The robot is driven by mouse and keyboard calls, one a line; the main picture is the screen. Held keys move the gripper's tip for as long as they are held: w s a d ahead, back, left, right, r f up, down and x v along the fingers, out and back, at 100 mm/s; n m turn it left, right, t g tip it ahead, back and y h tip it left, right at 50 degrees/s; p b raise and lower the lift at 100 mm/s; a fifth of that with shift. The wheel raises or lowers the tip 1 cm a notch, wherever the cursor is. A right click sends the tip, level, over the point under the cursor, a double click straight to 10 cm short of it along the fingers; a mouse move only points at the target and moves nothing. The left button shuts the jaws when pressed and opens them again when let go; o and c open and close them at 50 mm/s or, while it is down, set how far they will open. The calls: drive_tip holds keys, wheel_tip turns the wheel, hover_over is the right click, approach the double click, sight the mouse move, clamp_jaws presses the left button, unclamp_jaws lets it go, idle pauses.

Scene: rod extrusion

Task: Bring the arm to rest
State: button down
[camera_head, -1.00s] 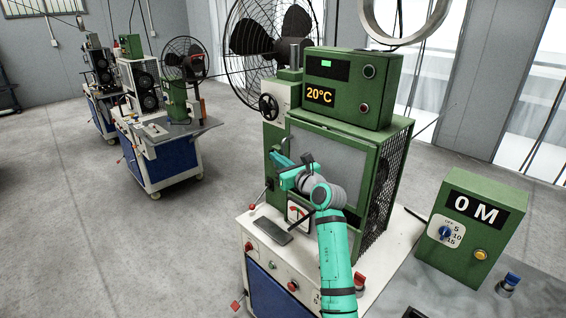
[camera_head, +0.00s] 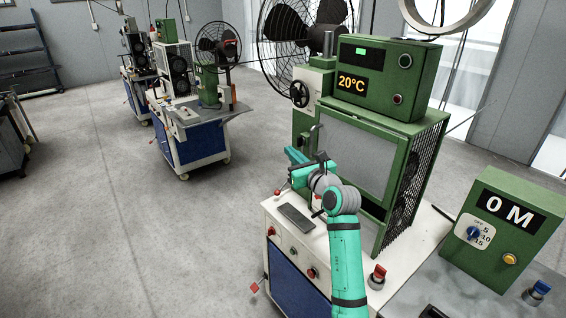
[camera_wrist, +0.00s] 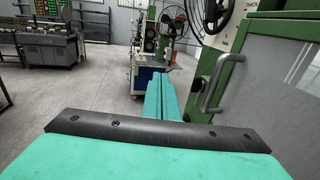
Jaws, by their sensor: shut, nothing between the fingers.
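My gripper (camera_head: 292,170) is at the end of my teal arm, in front of the green extrusion machine (camera_head: 432,135) and above its white bench top. In the wrist view its teal fingers (camera_wrist: 160,97) lie side by side, shut, with nothing between them. They point out past the machine's left side toward the open floor. The metal door handle (camera_wrist: 216,88) is to the right of the fingers, apart from them. It also shows in the head view (camera_head: 314,140), just above my gripper.
A green box reading "0 M" (camera_head: 503,228) stands on a grey table at right. A red knob (camera_head: 377,277) is on the bench near my arm. A dark flat plate (camera_head: 296,217) lies below the gripper. Other machine carts (camera_head: 195,140) stand at back left. Open floor lies left.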

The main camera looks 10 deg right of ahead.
drive_tip(key=s+a+f+m+t+y, duration=0.1)
drive_tip(key=s+a+f+m+y, duration=0.35)
drive_tip(key=s+a, duration=0.8)
drive_tip(key=s+a+f+m+t+y, duration=0.2)
drive_tip(key=s+a+f+m, duration=0.4)
drive_tip(key=s+a+f, duration=0.55)
drive_tip(key=s+d+f+m+g+h, duration=0.1)
drive_tip(key=s+f+m+h, duration=0.2)
drive_tip(key=s+m, duration=0.6)
drive_tip(key=s+d+f+m+g+h, duration=0.2)
drive_tip(key=s+f+m+h, duration=0.2)
drive_tip(key=s+m, duration=0.5)
drive_tip(key=s+d+f+m+g+h, duration=0.1)
drive_tip(key=s+f+m, duration=0.6)
drive_tip(key=s, duration=1.4)
drive_tip(key=m+g+h, duration=0.1)
drive_tip(key=m+h, duration=0.1)
drive_tip(key=m, duration=0.1)
drive_tip(key=shift+d+f+h, duration=0.25)
drive_tip(key=shift+d+h, duration=0.1)
drive_tip(key=shift+d, duration=0.05)
drive_tip(key=shift+s, duration=0.15)
